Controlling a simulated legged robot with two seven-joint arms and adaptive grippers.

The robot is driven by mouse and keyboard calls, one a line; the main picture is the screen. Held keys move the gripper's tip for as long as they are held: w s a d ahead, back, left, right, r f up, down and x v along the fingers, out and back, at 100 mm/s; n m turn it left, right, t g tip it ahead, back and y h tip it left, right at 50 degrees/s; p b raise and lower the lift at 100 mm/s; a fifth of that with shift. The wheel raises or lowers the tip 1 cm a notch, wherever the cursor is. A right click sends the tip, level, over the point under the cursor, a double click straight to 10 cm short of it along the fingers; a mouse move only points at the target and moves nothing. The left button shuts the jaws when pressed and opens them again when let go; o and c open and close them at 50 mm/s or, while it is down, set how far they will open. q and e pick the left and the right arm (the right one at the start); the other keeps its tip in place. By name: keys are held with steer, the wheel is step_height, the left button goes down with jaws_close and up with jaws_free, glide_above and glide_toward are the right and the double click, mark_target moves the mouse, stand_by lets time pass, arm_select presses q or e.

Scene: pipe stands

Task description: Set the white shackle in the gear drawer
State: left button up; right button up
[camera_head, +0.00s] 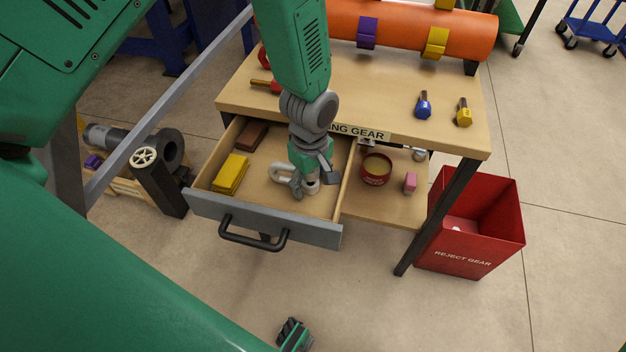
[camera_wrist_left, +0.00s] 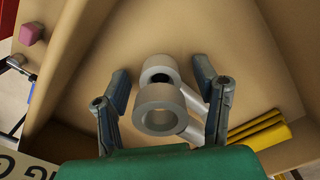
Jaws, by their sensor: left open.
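The white shackle (camera_head: 284,178) is in the open gear drawer (camera_head: 266,222), low near its front. In the left wrist view the shackle (camera_wrist_left: 162,120) shows its two ring ends, one nearer the camera. My left gripper (camera_head: 308,187) reaches down into the drawer, partly covering the shackle in the head view. Its fingers (camera_wrist_left: 165,105) are open, one on each side of the shackle, with visible gaps. Whether the shackle rests fully on the drawer floor is hard to tell. A green and dark grey part (camera_head: 294,335) at the bottom edge looks like my right gripper; its fingers are unclear.
Yellow bars (camera_head: 230,174) and a brown block (camera_head: 251,135) lie in the drawer's left side. The worktable (camera_head: 370,110) overhangs the drawer's back. A shelf to the right holds a red tin (camera_head: 376,169) and a pink block (camera_head: 410,183). A red reject bin (camera_head: 470,240) stands further right.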

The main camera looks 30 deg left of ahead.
arm_select(q)
step_height(320, 180, up, 12)
steer(key=p, duration=0.2)
steer(key=shift+p, duration=0.35)
steer(key=shift+r, duration=0.1)
steer(key=shift+s, duration=0.1)
stand_by(0.3)
